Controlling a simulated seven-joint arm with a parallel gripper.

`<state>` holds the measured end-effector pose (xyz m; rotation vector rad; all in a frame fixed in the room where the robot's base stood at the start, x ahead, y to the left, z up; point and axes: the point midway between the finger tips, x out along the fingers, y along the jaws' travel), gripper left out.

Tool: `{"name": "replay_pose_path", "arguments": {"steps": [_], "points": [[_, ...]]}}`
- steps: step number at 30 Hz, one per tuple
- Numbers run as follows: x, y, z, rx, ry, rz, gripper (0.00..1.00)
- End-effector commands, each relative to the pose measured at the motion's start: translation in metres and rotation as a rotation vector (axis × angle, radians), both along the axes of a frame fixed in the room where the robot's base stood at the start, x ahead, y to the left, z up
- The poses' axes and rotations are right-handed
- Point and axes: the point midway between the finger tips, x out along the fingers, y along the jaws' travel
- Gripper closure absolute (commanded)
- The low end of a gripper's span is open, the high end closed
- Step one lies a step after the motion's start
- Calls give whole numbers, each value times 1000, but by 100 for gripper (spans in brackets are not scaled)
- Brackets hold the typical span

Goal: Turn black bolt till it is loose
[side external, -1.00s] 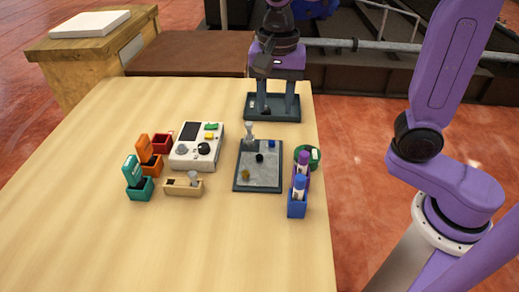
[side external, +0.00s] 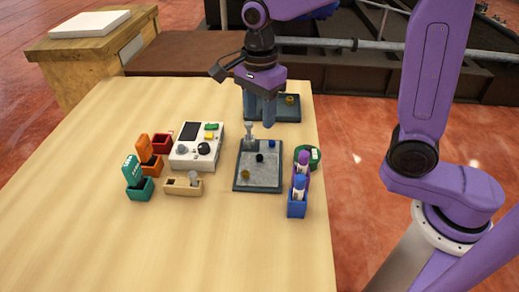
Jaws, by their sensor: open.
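The black bolt (side external: 260,158) sits near the middle of a dark-rimmed grey plate (side external: 260,187). A blue bolt (side external: 272,144) stands at the plate's back right and a brass-coloured bolt (side external: 245,175) at its front left. A silver upright piece (side external: 249,133) stands at the plate's back left edge. My gripper (side external: 260,119) points down with its fingers apart, above and behind the plate's back edge. It looks empty and apart from the black bolt. Its fingers partly hide a second dark tray.
The second dark tray (side external: 293,114) at the back holds a brass-coloured bolt (side external: 290,99). A white control box (side external: 184,159), a tan block (side external: 176,191) and small coloured open boxes are at left. The front table is clear.

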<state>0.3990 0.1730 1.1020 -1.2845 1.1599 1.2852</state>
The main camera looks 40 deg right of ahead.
Motion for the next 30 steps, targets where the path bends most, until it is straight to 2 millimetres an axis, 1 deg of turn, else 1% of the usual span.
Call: {"name": "replay_pose_path", "arguments": {"steps": [1, 9, 12, 16, 21, 30], "points": [[-1, 0, -10, -3, 6, 0, 56], [-1, 0, -61, -3, 6, 2, 56], [-1, 0, -78, -2, 5, 2, 56], [0, 0, -97, -1, 3, 2, 56], [0, 0, -110, 0, 0, 2, 56], [0, 0, -114, 0, -1, 1, 56]]}}
